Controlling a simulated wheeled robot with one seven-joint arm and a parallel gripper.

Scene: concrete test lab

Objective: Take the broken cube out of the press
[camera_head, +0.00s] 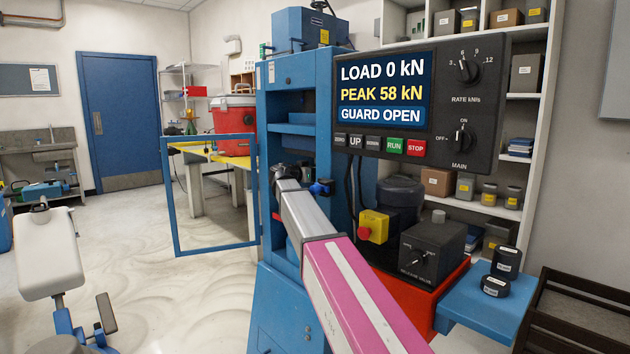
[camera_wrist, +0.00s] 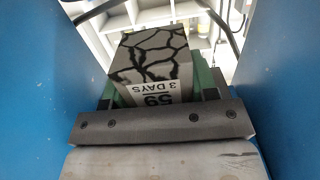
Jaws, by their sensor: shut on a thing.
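The broken cube (camera_wrist: 150,52) is grey with black branching cracks and an upside-down label reading 59 and 3 DAYS. My gripper (camera_wrist: 158,84) is shut on it, with green-lined fingers at its left and right sides. Blue walls of the press (camera_wrist: 38,75) stand close on both sides in the wrist view. In the head view the blue press (camera_head: 285,90) stands in the middle, and my arm reaches into its opening. The cube and my fingertips are hidden there. I cannot tell whether the cube touches the surface under it.
The blue-framed guard (camera_head: 168,205) stands swung open at left. The control panel (camera_head: 470,115) reads LOAD 0 kN, PEAK 58 kN, GUARD OPEN. The release valve box (camera_head: 428,252) and yellow emergency stop base (camera_head: 377,220) are right of my arm. Open floor lies at left.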

